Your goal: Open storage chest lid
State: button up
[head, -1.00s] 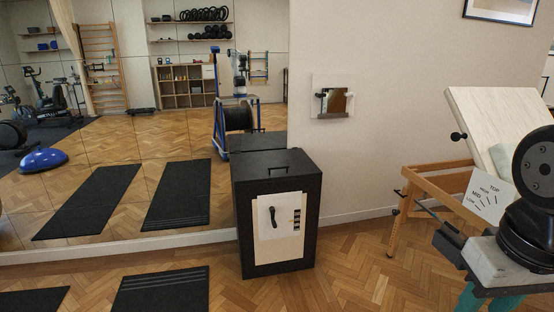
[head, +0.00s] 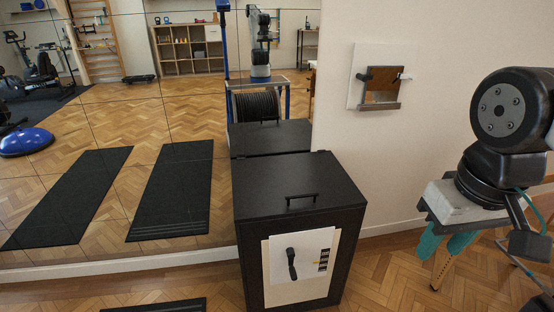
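The black storage chest (head: 258,232) stands on the parquet against the mirror wall, a little right of the picture's middle. Its flat black lid (head: 280,180) is shut, with a dark bar handle (head: 301,198) near its front edge. A pale panel (head: 310,262) with a dark lever (head: 291,263) and a striped scale is on the chest's front. My arm shows at the right, to the right of the chest and apart from it. The fingers of my gripper are not visible.
A wall plate (head: 383,76) with a small brown framed piece is right of the mirror. Black mats and a blue half ball (head: 24,141) show in the mirror at the left. Open parquet lies right of the chest.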

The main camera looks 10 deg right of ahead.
aim_at(267, 188)
jog(key=u, duration=0.1)
jog(key=i, duration=1)
jog(key=u, duration=0.05)
